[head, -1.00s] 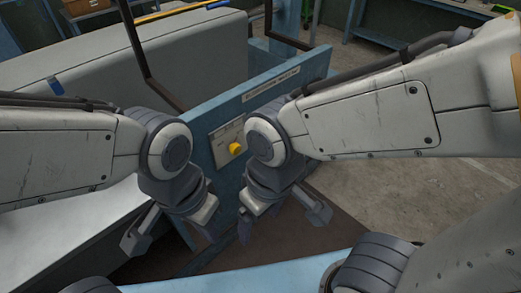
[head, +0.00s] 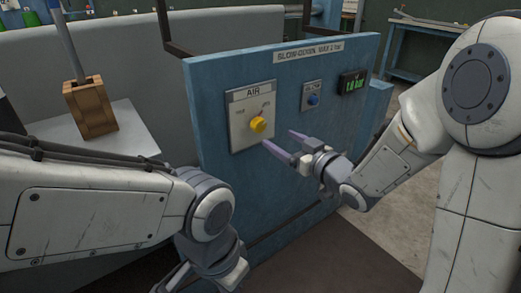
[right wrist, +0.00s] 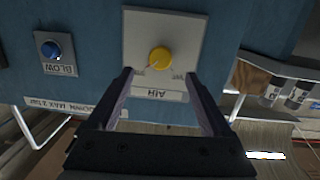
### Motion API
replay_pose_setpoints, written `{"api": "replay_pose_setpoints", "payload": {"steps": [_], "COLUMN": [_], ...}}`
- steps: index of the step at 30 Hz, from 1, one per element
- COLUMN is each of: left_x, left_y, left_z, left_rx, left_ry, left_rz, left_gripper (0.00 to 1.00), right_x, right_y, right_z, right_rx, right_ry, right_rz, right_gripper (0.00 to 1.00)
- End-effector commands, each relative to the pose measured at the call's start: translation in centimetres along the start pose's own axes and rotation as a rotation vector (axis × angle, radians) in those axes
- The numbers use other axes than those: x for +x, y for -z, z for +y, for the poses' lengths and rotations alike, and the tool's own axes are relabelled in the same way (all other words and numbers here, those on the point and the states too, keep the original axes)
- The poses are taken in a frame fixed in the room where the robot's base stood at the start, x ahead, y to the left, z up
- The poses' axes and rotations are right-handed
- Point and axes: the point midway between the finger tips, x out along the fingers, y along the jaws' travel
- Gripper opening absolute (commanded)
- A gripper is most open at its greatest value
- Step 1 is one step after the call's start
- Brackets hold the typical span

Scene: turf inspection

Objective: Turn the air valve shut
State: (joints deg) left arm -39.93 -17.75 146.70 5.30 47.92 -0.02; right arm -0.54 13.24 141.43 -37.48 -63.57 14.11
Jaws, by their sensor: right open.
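The air valve is a yellow knob (head: 258,124) on a pale plate (head: 238,138) labelled AIR, on the blue panel. My right gripper (head: 281,141) is open and empty, its fingers pointing at the knob from the lower right, apart from it. In the right wrist view the picture is upside down; the knob (right wrist: 160,58) lies just beyond and between the open fingertips (right wrist: 159,75). The small marks beside the knob are too small to read. My left gripper (head: 203,285) hangs low at the bottom edge, partly cut off, well below the plate.
A blue BLOW button (head: 313,100) and a display with green digits (head: 353,83) sit right of the plate. A sign (head: 308,50) about a maximum pressure is above. A brown block (head: 90,108) with a handle stands at the left on a pale surface.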

Motion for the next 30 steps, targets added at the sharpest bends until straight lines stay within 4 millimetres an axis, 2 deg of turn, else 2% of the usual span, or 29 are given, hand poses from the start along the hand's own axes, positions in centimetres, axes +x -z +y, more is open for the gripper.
{"api": "replay_pose_setpoints", "payload": {"steps": [1,8,21,25,30], "left_x": [1.6,2.4,3.7,4.0,4.0], "left_y": [-0.1,-0.1,-0.2,-0.2,-0.2], "left_z": [-0.1,-0.2,-0.3,-0.3,-0.3], "left_rx": [0.000,0.000,0.000,0.000,0.000], "left_ry": [0.000,0.000,0.000,0.000,0.000], "left_rz": [0.001,0.001,0.001,0.001,0.001], "left_gripper": [0.00,0.00,0.00,0.00,0.00], "right_x": [0.0,0.5,8.0,9.5,10.2], "right_y": [-1.2,-0.9,-0.1,0.0,0.2], "right_z": [0.3,0.3,-0.1,0.0,-0.1], "right_rx": [0.006,0.016,0.015,0.017,0.017], "right_ry": [0.009,0.041,0.042,0.040,0.038], "right_rz": [0.032,0.100,0.100,0.099,0.098], "right_gripper": [0.83,0.83,0.83,0.83,0.83]}}
